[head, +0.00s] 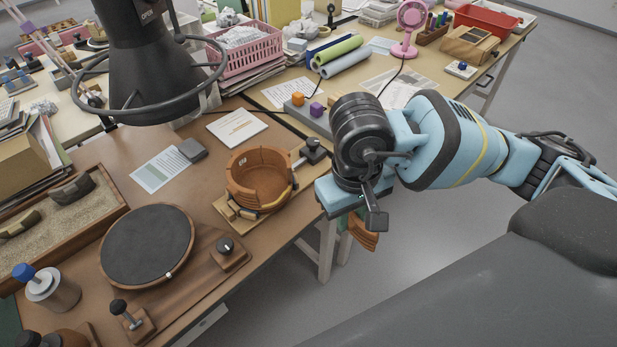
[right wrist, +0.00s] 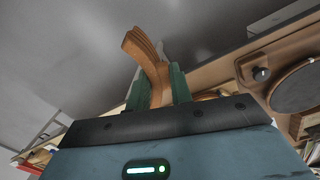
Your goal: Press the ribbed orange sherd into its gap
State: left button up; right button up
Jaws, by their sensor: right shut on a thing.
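The ribbed orange sherd (head: 363,234) hangs under my right gripper (head: 352,212), past the table's front edge and over the floor. In the right wrist view, the green fingers of my right gripper (right wrist: 159,88) are shut on the sherd (right wrist: 146,50), whose ribbed, curved part sticks out beyond them. The orange vessel (head: 243,186) stands on a wooden base on the table, to the left of the gripper and apart from it. Its wall looks lower at the front right, with a yellow strip there; the gap's exact outline is hard to tell. My left gripper is not in view.
A round dark turntable (head: 147,245) and a sand tray (head: 60,215) lie left of the vessel. A black lamp (head: 148,75) hangs above the table's back. A grey block with orange and purple cubes (head: 316,109) is behind the vessel. Open floor lies right of the table edge.

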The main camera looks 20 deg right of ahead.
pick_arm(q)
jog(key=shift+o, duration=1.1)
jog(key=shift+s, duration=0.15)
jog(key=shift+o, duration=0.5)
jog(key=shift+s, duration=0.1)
pick_arm(e)
jog(key=shift+w+m, duration=0.1)
jog(key=shift+m, duration=0.2)
jog(key=m, duration=0.1)
jog(key=w+m, duration=0.1)
jog(key=shift+a+m, duration=0.3)
jog(key=shift+a, duration=0.05)
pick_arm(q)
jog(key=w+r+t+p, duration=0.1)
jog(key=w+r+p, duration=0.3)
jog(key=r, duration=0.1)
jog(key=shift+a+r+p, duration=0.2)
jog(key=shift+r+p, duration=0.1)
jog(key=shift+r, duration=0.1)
pick_arm(e)
jog(key=w+a+f+n, duration=0.2)
jog(key=w+n, duration=0.4)
jog(key=n, duration=0.6)
jog(key=w+a+f+n, duration=0.2)
jog(key=w+n, duration=0.5)
jog(key=n, duration=0.6)
jog(key=shift+f+y, duration=0.3)
jog(key=shift+f, duration=0.25)
